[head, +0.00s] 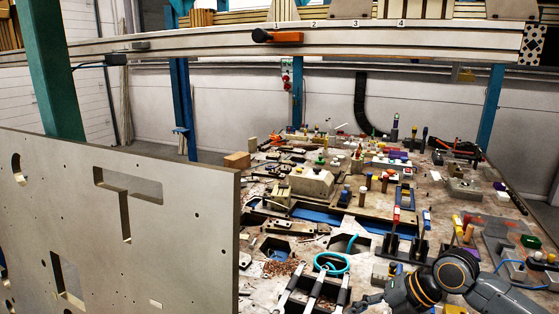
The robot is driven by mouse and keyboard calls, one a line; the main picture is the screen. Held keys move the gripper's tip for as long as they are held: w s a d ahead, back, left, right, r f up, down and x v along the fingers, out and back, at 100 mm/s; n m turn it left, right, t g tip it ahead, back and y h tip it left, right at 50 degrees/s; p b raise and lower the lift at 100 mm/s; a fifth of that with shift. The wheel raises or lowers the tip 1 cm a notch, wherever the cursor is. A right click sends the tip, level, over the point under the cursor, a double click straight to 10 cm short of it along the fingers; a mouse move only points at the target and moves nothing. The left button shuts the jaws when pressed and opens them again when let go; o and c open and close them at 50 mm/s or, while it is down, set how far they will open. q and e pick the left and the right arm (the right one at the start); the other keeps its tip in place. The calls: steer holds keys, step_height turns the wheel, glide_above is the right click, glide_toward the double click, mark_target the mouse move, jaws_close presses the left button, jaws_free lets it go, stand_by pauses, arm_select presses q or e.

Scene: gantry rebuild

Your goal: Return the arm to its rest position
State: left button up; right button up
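My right arm (457,270), dark grey with orange rings, comes in at the bottom right, low over the front of the cluttered workbench. Its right gripper (368,301) seems to be the small grey part at the bottom edge, beside the black tray with grey-handled tools. It is partly cut off by the frame, and I cannot tell whether its fingers are open or shut. My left gripper is not in view.
A large beige panel with cutouts (205,240) stands upright at the left. The workbench holds many tools and blocks, a cyan ring (331,254) and a black tray with tools (322,303). A long beam (220,39) spans above, with an orange-handled clamp (285,37).

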steer(key=s+a+f+m, duration=0.9)
steer(key=s+f+m, duration=0.1)
steer(key=s+f, duration=0.15)
steer(key=s+d+f+m+h, duration=0.25)
steer(key=s+d+m, duration=0.35)
steer(key=s+m, duration=0.3)
steer(key=s+d+f+m+h, duration=0.2)
steer(key=s+d+m+h, duration=0.4)
steer(key=m, duration=0.5)
step_height(320, 180, down, 26)
steer(key=s+y, duration=0.2)
steer(key=s+d+f+n+g, duration=0.1)
steer(key=s+d+f, duration=0.1)
steer(key=s+f, duration=1.4)
steer(key=shift+s+g, duration=0.4)
steer(key=shift+s, duration=0.05)
